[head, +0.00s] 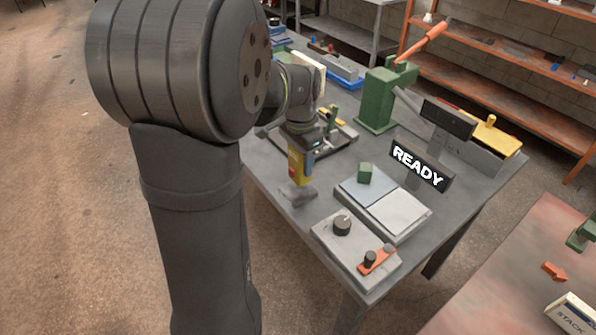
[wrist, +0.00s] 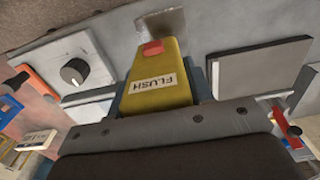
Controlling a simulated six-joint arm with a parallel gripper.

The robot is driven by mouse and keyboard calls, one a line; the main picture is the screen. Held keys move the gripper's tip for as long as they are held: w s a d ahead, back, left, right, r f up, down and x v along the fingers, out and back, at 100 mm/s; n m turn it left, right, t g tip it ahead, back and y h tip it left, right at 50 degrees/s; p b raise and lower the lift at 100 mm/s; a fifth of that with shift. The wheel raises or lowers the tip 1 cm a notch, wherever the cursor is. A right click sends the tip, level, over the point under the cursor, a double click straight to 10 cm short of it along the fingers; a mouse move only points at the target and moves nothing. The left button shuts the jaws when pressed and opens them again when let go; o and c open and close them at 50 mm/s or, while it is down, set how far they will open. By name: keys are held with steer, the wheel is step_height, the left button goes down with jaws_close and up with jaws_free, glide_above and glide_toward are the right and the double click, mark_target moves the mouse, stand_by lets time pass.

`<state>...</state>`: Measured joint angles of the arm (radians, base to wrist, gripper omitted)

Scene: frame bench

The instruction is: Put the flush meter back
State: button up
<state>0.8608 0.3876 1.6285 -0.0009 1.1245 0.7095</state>
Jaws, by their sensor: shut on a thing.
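The flush meter is a yellow block with a red tip and a label reading FLUSH. My gripper (head: 301,150) is shut on the flush meter (head: 299,168) over the near left part of the bench. In the wrist view the flush meter (wrist: 158,88) points away from my gripper, with its label facing the camera. A dark grey patch (head: 297,196) lies on the bench just below the meter. I cannot tell whether the meter touches it. The gripper's fingers are mostly hidden by the meter and the wrist.
A two-plate base (head: 398,210) with a green block (head: 365,173) stands right of the meter, before a READY sign (head: 420,166). A knob panel (head: 356,246) is at the near edge. Behind are a tray (head: 338,137) and a green press (head: 377,100).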

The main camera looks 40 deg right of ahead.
mark_target(298, 172)
steer(key=shift+w+a+f, duration=0.15)
steer(key=shift+w+f, duration=0.25)
steer(key=shift+w, duration=0.05)
steer(key=shift+f, duration=1.85)
steer(key=shift+f, duration=0.2)
steer(key=o, duration=1.1)
steer(key=shift+c, duration=0.2)
steer(key=shift+r, duration=0.1)
step_height(298, 172, up, 12)
steer(key=shift+r, duration=0.15)
